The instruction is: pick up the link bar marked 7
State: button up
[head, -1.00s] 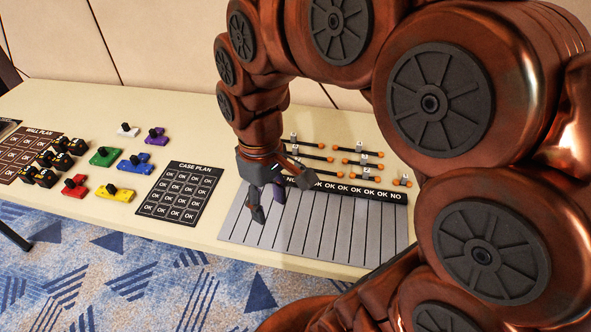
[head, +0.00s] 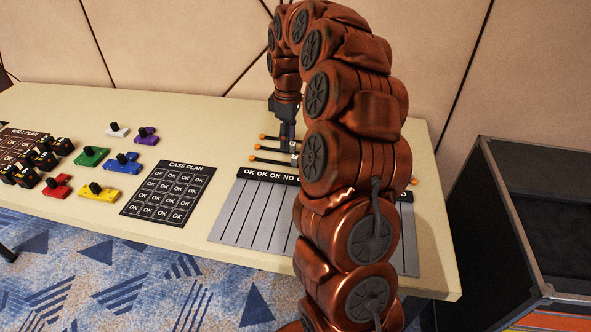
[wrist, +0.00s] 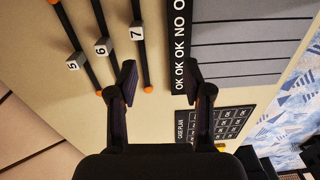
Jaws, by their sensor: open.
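The link bar marked 7 (wrist: 143,62) is a thin black rod with an orange end and a white cube tag. In the wrist view it is the bar closest to the black OK strip; its orange end shows between my fingers. The head view shows it as the nearest bar (head: 271,161), its tag unreadable there. My gripper (wrist: 160,75) is open and empty, with fingers either side of that bar's end in the picture, nearer the left finger. In the head view my gripper (head: 288,138) points down over the bars. Its height above them is unclear.
Bars marked 6 (wrist: 103,50) and 5 (wrist: 75,65) lie beside it. The OK strip (wrist: 180,50) heads a grey slotted panel (head: 240,208). A case plan card (head: 170,190) and coloured pieces lie left. A black case (head: 530,220) stands right of the table.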

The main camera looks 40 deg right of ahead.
aim_at(295, 156)
jog(key=d+f, duration=0.2)
jog(key=d, duration=0.1)
jog(key=shift+w+d+f, duration=0.1)
jog(key=shift+w+f, duration=0.05)
jog(key=shift+w, duration=0.25)
jog(key=shift+w+f+p, duration=0.15)
jog(key=shift+f+p, duration=0.15)
jog(key=shift+f, duration=3.5)
grip_shut()
